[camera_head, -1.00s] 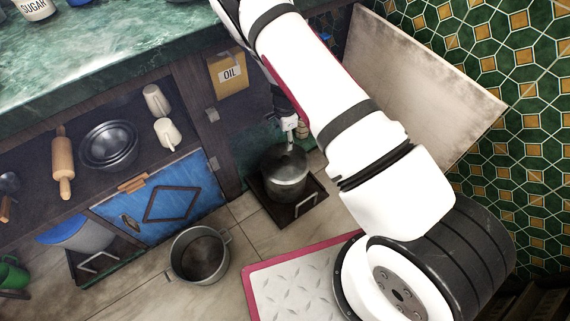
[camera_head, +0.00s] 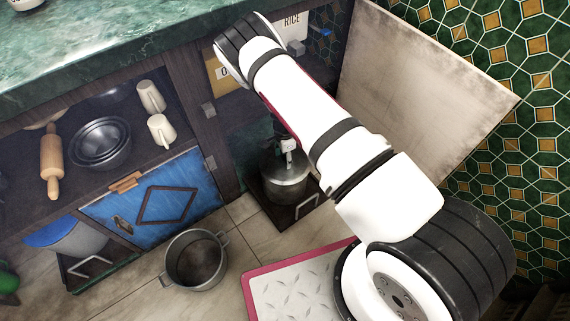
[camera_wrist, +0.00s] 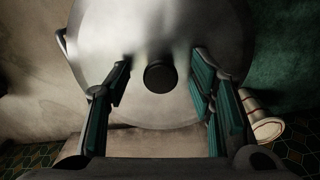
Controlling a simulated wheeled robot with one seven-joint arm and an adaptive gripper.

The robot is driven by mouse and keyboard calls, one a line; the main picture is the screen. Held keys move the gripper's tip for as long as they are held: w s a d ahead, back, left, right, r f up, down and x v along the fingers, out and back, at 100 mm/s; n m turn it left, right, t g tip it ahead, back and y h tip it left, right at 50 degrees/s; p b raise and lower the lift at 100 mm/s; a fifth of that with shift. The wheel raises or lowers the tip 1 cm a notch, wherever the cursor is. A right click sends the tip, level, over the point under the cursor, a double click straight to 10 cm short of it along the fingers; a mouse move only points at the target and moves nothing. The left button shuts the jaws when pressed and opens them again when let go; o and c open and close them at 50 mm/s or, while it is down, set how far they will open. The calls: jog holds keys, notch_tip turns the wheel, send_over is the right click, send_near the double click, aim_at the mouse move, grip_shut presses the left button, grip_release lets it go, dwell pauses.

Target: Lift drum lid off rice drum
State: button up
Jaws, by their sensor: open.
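A round metal drum (camera_head: 288,192) stands on a dark tray at the bottom of the open cupboard in the head view; I read no label on it. Its lid (camera_wrist: 160,28) is a wide grey metal disc with a black round knob (camera_wrist: 160,77) at the middle, seen from above in the wrist view. The lid sits on the drum. My gripper (camera_wrist: 160,66) is open above the lid, with one finger on each side of the knob and a gap to it on both sides. In the head view my arm partly hides the gripper and lid.
The cupboard door (camera_head: 415,85) stands open at right. A dark tray (camera_head: 300,216) with a metal handle holds the drum. An empty pot (camera_head: 196,262) is on the floor in front. A RICE label (camera_head: 292,20) shows behind my arm. A pale can (camera_wrist: 266,128) lies near the right finger.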

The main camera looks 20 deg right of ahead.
jog(key=shift+f, duration=0.1)
jog(key=shift+c, duration=0.5)
grip_shut()
